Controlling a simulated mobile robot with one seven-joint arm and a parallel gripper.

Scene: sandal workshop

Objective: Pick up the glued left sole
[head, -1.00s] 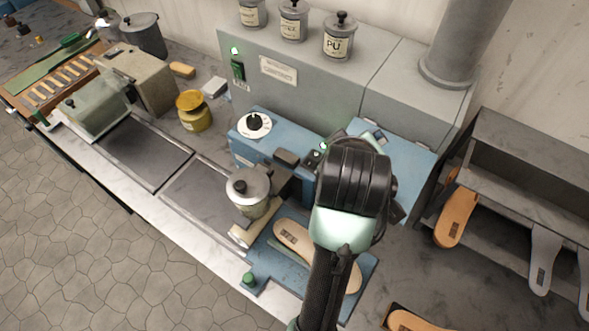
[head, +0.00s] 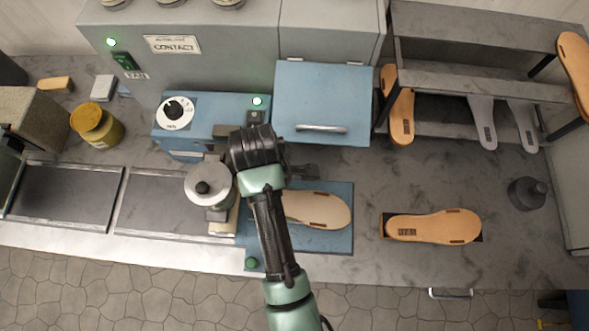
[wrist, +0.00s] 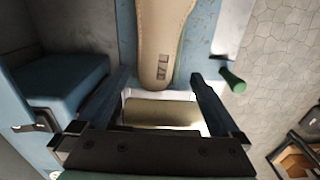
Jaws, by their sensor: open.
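A pale beige sole (head: 322,210) lies flat on a blue plate (head: 338,244) in the head view, its left end hidden behind my arm. The wrist view shows the heel end of this sole (wrist: 158,45) with a dark stamp that seems to include an L. My gripper (wrist: 160,76) is open and empty there, its two dark fingers to either side of the line of the sole near the heel. I cannot tell the height of the fingers above it. In the head view my gripper is mostly hidden by my wrist. Glue on the sole cannot be made out.
A tan sole (head: 440,227) lies on a dark tray to the right. A rack (head: 470,60) with several soles stands behind. A green knob (wrist: 232,80) sits beside the plate.

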